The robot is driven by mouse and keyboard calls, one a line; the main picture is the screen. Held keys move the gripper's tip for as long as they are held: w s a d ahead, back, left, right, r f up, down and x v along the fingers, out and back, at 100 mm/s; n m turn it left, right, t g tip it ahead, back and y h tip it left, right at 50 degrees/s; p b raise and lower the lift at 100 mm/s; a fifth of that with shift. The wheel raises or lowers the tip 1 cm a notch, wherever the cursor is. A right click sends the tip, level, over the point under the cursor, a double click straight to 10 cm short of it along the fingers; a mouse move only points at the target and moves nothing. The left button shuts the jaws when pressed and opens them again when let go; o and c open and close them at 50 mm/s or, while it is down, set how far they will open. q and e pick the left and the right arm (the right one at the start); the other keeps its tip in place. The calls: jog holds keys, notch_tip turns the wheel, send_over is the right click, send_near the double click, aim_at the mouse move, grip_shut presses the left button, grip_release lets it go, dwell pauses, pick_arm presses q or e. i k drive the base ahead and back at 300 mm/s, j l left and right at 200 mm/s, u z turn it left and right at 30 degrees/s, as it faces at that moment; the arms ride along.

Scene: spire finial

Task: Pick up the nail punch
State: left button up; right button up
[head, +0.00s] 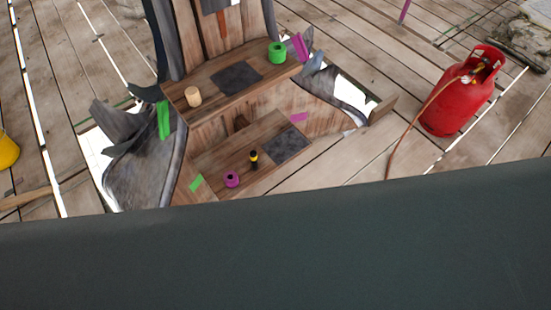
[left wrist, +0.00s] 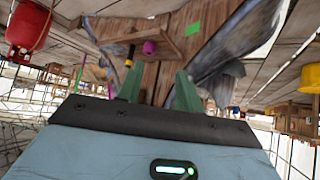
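A small black and yellow upright piece (head: 253,158), which I take to be the nail punch, stands on the lower wooden step (head: 215,157). A purple ring-shaped piece (head: 232,179) is to its left, and a dark square patch (head: 286,145) is to its right. In the left wrist view the punch (left wrist: 129,56) shows near the left finger's tip, with the purple piece (left wrist: 150,47) beyond. My left gripper (left wrist: 160,72) is open with nothing between its fingers, apart from the punch as far as I can see. Neither gripper shows in the head view.
On the upper step are a green roll (head: 277,53), a tan cylinder (head: 193,96) and another dark patch (head: 237,76). Crumpled grey sheeting (head: 147,170) flanks the steps. A red gas cylinder (head: 457,100) with a hose stands at right. A yellow bucket (head: 6,150) is at far left.

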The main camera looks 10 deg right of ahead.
aim_at(253, 154)
jog(key=i+l+u, duration=0.45)
jog(key=i+l, duration=0.6)
